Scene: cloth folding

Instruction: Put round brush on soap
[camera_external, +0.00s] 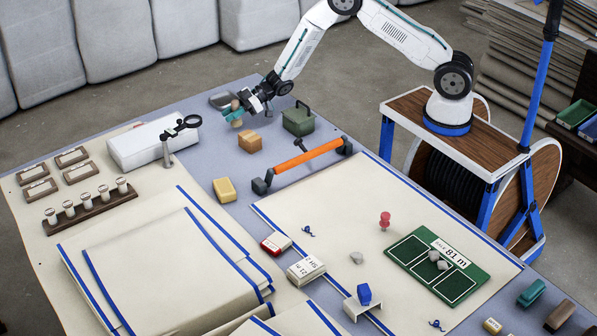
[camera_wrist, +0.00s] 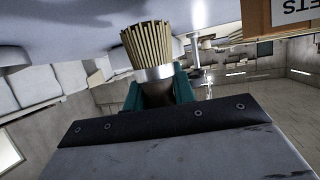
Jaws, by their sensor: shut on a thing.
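My gripper (camera_external: 232,114) has teal fingers and is shut on the round brush (camera_wrist: 150,46), above the far end of the table. In the wrist view the brush shows pale stiff bristles and a silver metal collar between the teal fingers (camera_wrist: 160,95). In the external view the brush is small and partly hidden by the fingers. A yellow rounded block (camera_external: 224,189), which looks like the soap, lies on the blue-grey tabletop, below my gripper in the picture and apart from it. Nothing lies on its top.
A tan block (camera_external: 249,142) and a green box (camera_external: 298,120) stand near my gripper. An orange bar on dark supports (camera_external: 308,155) lies right of the soap. A white box (camera_external: 148,146) and a small stand (camera_external: 168,152) are on the left. Folded cloths (camera_external: 165,265) fill the front.

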